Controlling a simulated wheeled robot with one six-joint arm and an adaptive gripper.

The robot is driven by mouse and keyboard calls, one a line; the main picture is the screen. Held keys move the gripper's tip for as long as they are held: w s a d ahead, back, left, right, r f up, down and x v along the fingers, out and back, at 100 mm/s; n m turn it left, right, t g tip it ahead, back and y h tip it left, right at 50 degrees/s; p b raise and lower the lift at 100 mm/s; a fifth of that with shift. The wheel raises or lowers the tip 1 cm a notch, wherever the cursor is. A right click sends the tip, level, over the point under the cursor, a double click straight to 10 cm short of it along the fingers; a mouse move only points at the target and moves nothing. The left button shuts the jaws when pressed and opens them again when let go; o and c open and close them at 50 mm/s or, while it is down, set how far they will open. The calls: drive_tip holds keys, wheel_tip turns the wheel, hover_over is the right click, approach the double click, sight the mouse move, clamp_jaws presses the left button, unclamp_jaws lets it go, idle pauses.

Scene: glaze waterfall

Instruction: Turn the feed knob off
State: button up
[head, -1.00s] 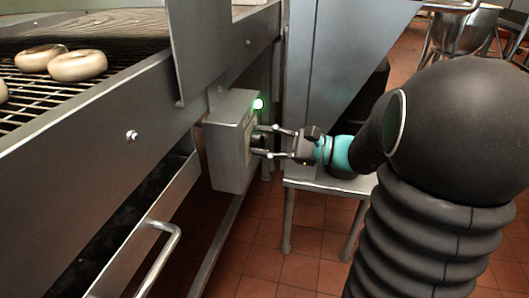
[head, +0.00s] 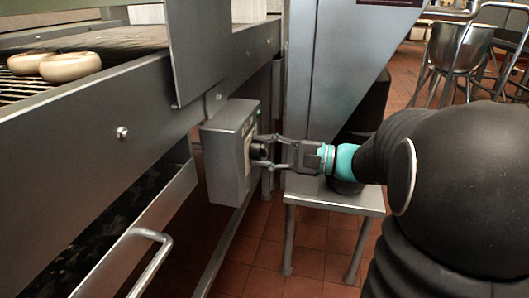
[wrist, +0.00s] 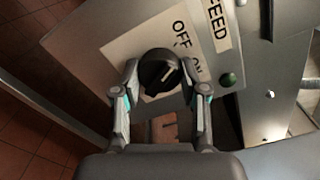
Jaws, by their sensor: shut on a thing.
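The feed knob (wrist: 158,72) is a round black dial with a white pointer line, on a pale plate marked OFF and ON below a FEED label (wrist: 219,32). In the head view my gripper (head: 264,151) reaches the grey control box (head: 226,160) from the right. The green lamp (wrist: 228,79) beside the plate looks dark, without a glow.
A conveyor with a wire rack carries pale rings (head: 70,66) at the left. A metal handle (head: 150,250) juts out below it. A small metal stand (head: 340,200) is under my wrist. Red tiled floor (head: 300,240) shows around it.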

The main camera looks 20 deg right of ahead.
drive_tip(key=o, duration=1.1)
drive_tip(key=shift+o, duration=0.2)
drive_tip(key=v, duration=1.2)
